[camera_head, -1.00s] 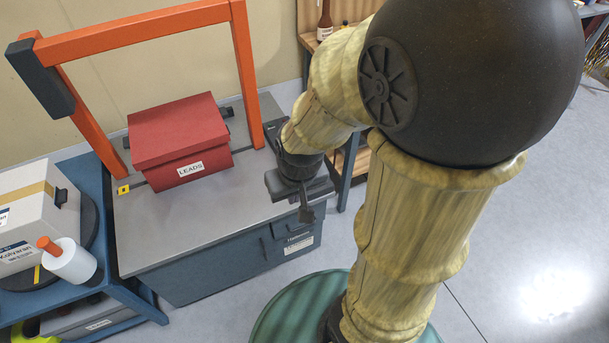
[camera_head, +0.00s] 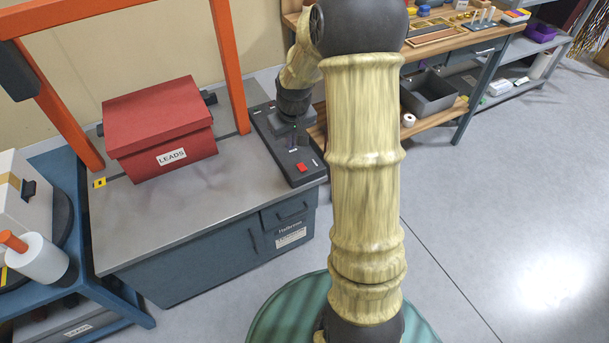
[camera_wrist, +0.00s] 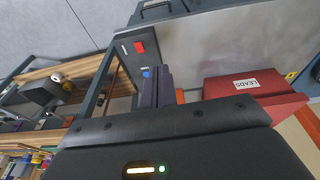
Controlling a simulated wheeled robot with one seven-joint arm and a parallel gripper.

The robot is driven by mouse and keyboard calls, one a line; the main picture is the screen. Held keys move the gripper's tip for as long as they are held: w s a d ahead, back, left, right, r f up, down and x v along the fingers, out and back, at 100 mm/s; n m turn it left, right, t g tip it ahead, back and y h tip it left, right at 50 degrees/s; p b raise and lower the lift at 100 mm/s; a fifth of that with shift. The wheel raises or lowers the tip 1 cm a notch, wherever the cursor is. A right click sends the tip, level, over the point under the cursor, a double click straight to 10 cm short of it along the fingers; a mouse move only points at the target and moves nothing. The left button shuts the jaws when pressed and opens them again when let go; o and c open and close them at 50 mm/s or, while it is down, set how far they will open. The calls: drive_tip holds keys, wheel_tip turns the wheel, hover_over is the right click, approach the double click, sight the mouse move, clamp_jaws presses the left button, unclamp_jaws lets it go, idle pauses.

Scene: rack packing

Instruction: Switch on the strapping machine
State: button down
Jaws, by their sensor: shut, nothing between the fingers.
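The strapping machine has a grey top (camera_head: 215,205), a blue cabinet and an orange arch (camera_head: 230,60). Its dark control panel (camera_head: 277,150) lies along the right edge of the top. A red rocker-like switch (camera_head: 302,168) sits at the panel's near end; it also shows in the wrist view (camera_wrist: 139,47). A blue button (camera_wrist: 146,72) shows in the wrist view, close to my fingertips. My gripper (camera_head: 294,138) is shut and empty, pointing down over the panel beyond the red switch. I cannot tell whether the fingertips touch the panel.
A red box (camera_head: 158,125) labelled LEADS stands on the machine top under the arch. A blue table (camera_head: 90,235) with a white box and a white bottle-like thing is at left. A wooden workbench (camera_head: 470,45) stands behind at right. The floor at right is clear.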

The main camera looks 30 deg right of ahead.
drive_tip(key=b, duration=0.4)
hover_over(304, 169)
drive_tip(key=s, duration=0.2)
drive_tip(key=s+x, duration=0.2)
drive_tip(key=x, duration=0.7)
drive_tip(key=shift+s+f, duration=0.1)
drive_tip(key=shift+f, duration=0.25)
drive_tip(key=x, duration=1.2)
drive_tip(key=shift+s+a+f, duration=0.2)
drive_tip(key=shift+s+f, duration=0.05)
drive_tip(key=shift+f, duration=0.75)
drive_tip(key=shift+s+f, duration=0.1)
